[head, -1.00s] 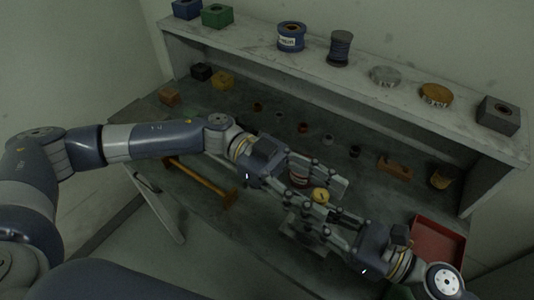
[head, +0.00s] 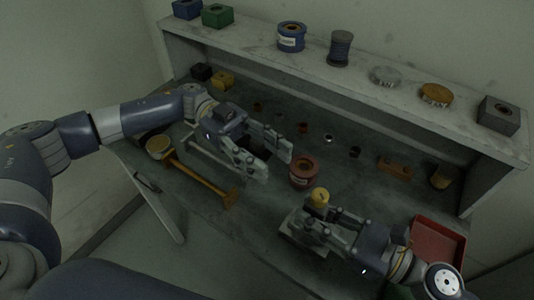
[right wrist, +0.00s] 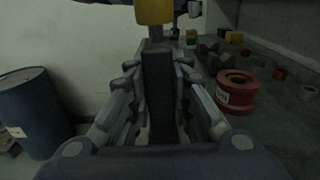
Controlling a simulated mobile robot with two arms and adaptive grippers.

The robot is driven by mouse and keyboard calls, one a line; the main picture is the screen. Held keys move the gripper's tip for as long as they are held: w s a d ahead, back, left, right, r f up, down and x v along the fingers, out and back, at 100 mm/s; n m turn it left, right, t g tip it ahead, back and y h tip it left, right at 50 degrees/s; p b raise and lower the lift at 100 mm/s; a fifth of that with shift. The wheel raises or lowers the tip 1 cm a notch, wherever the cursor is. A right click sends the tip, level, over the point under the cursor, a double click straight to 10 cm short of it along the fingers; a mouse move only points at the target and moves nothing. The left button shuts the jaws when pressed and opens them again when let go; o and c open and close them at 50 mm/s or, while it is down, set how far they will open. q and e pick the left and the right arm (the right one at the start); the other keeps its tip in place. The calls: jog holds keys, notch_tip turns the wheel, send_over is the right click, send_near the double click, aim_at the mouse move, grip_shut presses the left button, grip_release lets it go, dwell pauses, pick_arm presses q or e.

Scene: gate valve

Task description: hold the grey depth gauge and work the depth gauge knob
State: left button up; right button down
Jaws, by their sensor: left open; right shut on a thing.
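The grey depth gauge (right wrist: 158,95) is an upright dark block in the right wrist view, between the fingers of my right gripper. Its yellow knob (right wrist: 155,11) stands on a short stem on top, cut by the upper edge; in the head view the knob (head: 320,198) rises above the right fingers. My right gripper (head: 312,228) is shut on the gauge, and its fingers hide much of the body. A grey base (head: 302,240) shows beneath it. My left gripper (head: 275,160) is open and empty, up and left of the knob and clear of it.
A red spool (head: 303,172) stands between the left gripper and the knob. A red tray (head: 438,243) lies to the right. A raised shelf (head: 345,60) with spools and blocks runs along the back.

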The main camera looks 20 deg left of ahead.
aim_at(321, 194)
pick_arm(q)
jog(key=shift+m+g+y, duration=0.4)
jog(key=shift+m+g, duration=0.1)
jog(key=shift+g, duration=0.2)
jog(key=x, duration=1.2)
jog(key=shift+w+d, duration=0.3)
jog(key=shift+w, duration=0.1)
grip_shut()
